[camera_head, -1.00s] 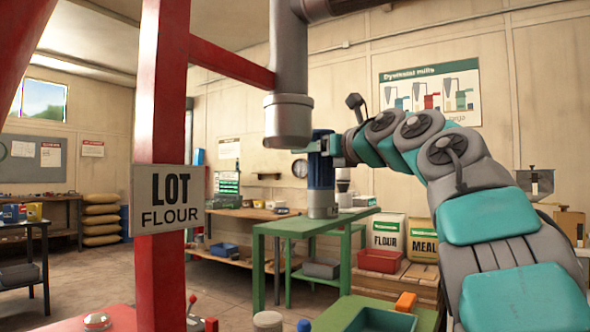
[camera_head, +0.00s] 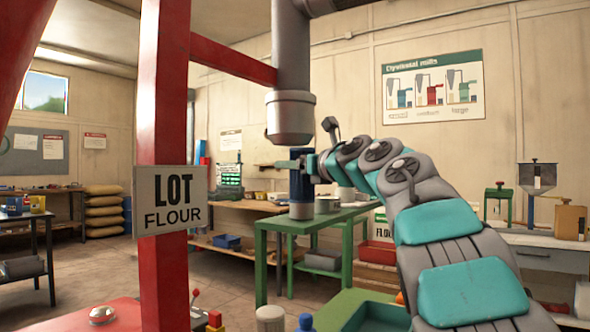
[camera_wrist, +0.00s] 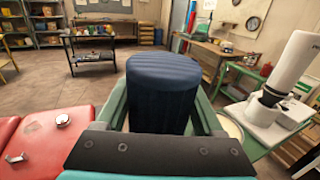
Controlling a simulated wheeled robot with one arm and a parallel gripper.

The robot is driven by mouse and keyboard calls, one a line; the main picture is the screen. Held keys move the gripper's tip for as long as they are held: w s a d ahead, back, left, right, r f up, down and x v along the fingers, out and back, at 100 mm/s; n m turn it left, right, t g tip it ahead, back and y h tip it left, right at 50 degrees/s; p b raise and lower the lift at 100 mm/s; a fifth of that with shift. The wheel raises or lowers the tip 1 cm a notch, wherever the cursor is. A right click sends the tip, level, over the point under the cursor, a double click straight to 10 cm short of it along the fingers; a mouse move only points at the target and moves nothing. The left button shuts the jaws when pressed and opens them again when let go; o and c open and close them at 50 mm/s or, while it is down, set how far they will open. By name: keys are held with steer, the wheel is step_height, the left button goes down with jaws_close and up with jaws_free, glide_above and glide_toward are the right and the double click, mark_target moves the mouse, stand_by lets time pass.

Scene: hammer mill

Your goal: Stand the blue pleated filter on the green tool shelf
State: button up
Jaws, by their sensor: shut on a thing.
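My gripper (camera_head: 300,164) is shut on the blue pleated filter (camera_head: 301,188), a dark blue upright cylinder with a grey lower part. In the wrist view, the filter (camera_wrist: 163,88) stands between my two fingers, its rounded top facing the camera. The green tool shelf (camera_head: 275,226) is a green-framed table with a lower board, in the middle of the head view. The filter's lower end overlaps the shelf's top in the picture. I cannot tell whether it touches the top or hangs in front of it.
A red post with a "LOT FLOUR" sign (camera_head: 171,199) stands left of the shelf. A grey vertical pipe (camera_head: 290,117) hangs just above my gripper. Floor lies open at left.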

steer(key=shift+f, duration=0.1)
steer(key=shift+f, duration=0.15)
steer(key=o, duration=1.5)
steer(key=shift+r, duration=0.2)
steer(key=b+v, duration=0.3)
steer(key=v, duration=0.9)
